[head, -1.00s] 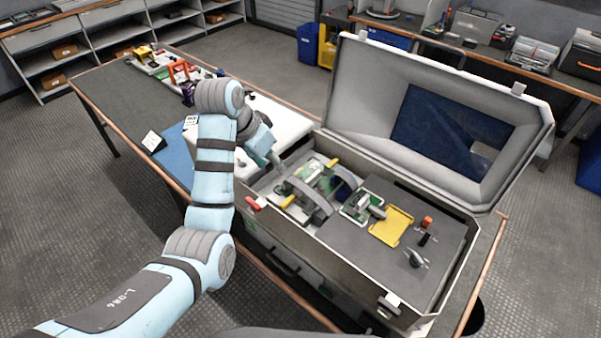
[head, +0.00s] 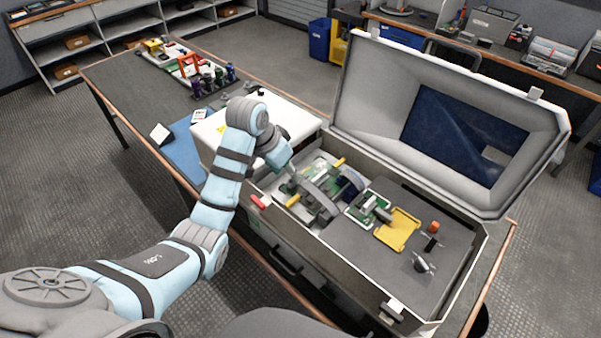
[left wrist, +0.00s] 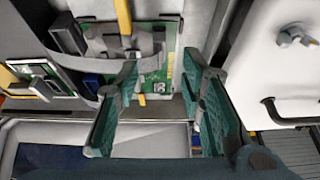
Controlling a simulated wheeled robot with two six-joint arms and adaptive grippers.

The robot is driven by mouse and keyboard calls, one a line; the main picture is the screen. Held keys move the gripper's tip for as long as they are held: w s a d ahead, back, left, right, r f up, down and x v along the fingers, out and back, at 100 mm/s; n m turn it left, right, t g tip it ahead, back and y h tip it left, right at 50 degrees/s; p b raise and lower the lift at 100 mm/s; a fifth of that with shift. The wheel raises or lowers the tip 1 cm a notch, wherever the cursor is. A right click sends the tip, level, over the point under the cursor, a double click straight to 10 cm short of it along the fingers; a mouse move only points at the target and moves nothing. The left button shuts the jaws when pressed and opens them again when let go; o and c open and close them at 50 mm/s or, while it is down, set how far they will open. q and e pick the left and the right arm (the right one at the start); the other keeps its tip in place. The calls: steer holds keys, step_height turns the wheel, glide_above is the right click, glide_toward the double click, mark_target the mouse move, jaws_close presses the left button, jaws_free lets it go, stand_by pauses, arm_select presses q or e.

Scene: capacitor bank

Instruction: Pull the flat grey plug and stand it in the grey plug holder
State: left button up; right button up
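My left gripper (head: 290,182) is over the left part of the open case (head: 372,292), above a green board with grey arched pieces (head: 318,196). In the left wrist view its two teal fingers (left wrist: 160,84) are wide apart. A grey fitting on the green board (left wrist: 160,75) shows between and beyond them; I cannot tell whether it is the flat grey plug. A dark grey flat block (left wrist: 66,35) stands at the upper left there. I cannot single out the grey plug holder. My right gripper is out of view.
The case lid (head: 380,95) stands open behind. A yellow tray (head: 397,229), a small board (head: 368,209) and an orange-topped part (head: 433,227) sit at the right of the case. A white box (head: 285,118) borders it on the left.

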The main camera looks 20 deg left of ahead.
arm_select(q)
steer(key=x, duration=0.4)
steer(key=shift+w+f, duration=0.15)
steer(key=shift+d, duration=0.1)
steer(key=shift+c, duration=0.6)
jaws_close()
